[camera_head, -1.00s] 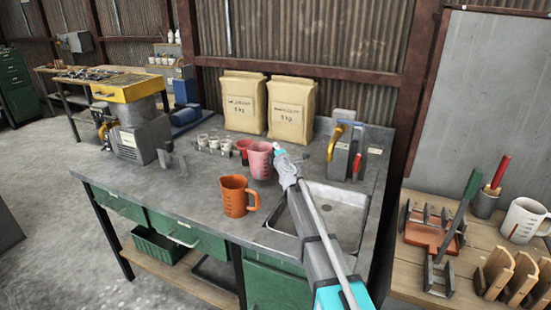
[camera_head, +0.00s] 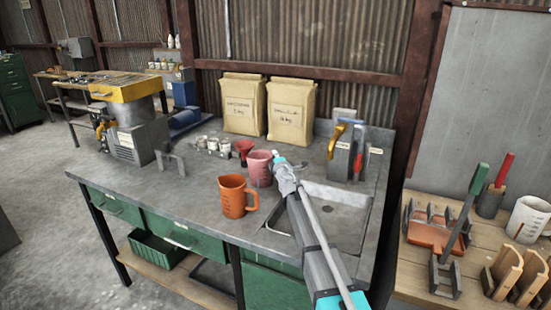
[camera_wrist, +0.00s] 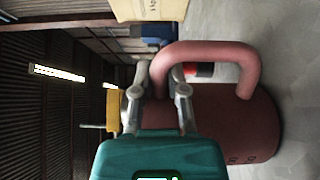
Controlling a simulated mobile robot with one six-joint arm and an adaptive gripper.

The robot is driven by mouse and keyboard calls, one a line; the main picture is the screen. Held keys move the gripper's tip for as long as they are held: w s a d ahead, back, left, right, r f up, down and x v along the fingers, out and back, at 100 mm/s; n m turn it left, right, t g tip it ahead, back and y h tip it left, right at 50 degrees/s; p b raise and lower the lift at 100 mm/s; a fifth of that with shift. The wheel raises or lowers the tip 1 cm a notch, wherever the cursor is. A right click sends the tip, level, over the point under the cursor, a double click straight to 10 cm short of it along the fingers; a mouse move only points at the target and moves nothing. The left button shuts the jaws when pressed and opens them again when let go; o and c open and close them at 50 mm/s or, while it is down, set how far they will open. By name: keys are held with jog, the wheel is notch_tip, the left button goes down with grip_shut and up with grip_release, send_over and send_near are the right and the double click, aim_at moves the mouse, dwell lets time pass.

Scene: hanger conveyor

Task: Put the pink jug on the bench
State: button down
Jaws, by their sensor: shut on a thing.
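The pink jug (camera_head: 259,169) is upright at the bench, just behind the orange jug and left of the sink. In the wrist view the pink jug (camera_wrist: 225,125) lies sideways in the picture, its handle passing between the fingers. My gripper (camera_wrist: 164,85) is shut on that handle; in the head view my gripper (camera_head: 283,170) is at the jug's right side. Whether the jug's base touches the bench is hidden behind the orange jug. The grey-topped bench (camera_head: 150,190) has green drawers below.
An orange jug (camera_head: 234,197) stands close in front of the pink jug. A red funnel-like cup (camera_head: 243,149) and small white cups (camera_head: 212,144) stand behind it. Two paper sacks (camera_head: 268,108) are at the back. The sink (camera_head: 335,220) is to the right. The bench's front left is clear.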

jog(key=c, duration=0.7)
grip_release()
jog(key=shift+o, duration=0.2)
jog(key=shift+r, duration=0.15)
jog(key=v, duration=1.2)
